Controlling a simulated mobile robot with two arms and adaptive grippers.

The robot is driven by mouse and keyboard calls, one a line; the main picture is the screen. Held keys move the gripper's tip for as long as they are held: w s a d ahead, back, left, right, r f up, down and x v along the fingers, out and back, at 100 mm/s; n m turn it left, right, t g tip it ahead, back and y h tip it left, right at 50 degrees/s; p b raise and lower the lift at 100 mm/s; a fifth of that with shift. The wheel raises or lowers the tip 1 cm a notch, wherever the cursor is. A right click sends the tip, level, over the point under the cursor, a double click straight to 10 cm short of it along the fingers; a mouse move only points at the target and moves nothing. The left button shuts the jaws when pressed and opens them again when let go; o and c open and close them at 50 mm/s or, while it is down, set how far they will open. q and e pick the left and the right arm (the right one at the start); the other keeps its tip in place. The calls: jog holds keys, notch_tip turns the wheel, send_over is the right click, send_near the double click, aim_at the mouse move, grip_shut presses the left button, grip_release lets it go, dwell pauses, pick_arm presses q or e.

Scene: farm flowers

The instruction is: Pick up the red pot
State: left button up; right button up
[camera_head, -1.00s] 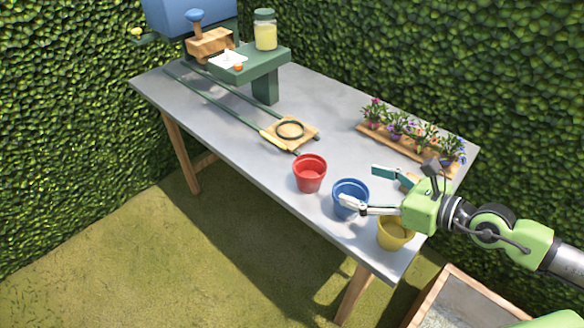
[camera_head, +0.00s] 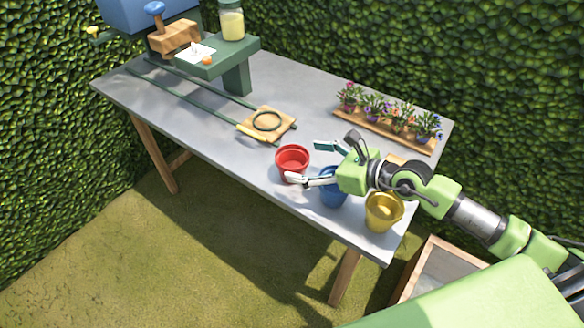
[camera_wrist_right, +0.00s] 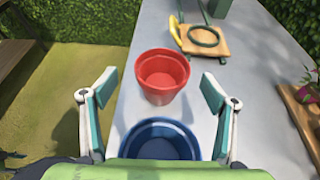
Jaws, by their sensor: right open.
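The red pot (camera_head: 292,161) stands upright and empty on the grey table, close to its front edge. In the right wrist view the red pot (camera_wrist_right: 162,75) is ahead of my gripper, between the lines of its two fingers. My right gripper (camera_head: 306,163) is open and empty, with its fingertips just to the right of the red pot in the head view. The right wrist view shows both fingers of my right gripper (camera_wrist_right: 158,90) spread apart. I cannot tell whether a finger touches the pot. My left gripper is not in view.
A blue pot (camera_head: 333,197) stands below my right gripper, partly hidden, and a yellow pot (camera_head: 383,211) is at the table's right end. A wooden board (camera_head: 266,124) with a ring lies behind the red pot. Potted flowers (camera_head: 398,118) stand on a plank at the back.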

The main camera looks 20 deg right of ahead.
aim_at(281, 156)
jog(key=x, duration=0.5)
jog(key=shift+w+f+p, duration=0.15)
jog(key=shift+w+p, duration=0.25)
jog(key=c, duration=1.2)
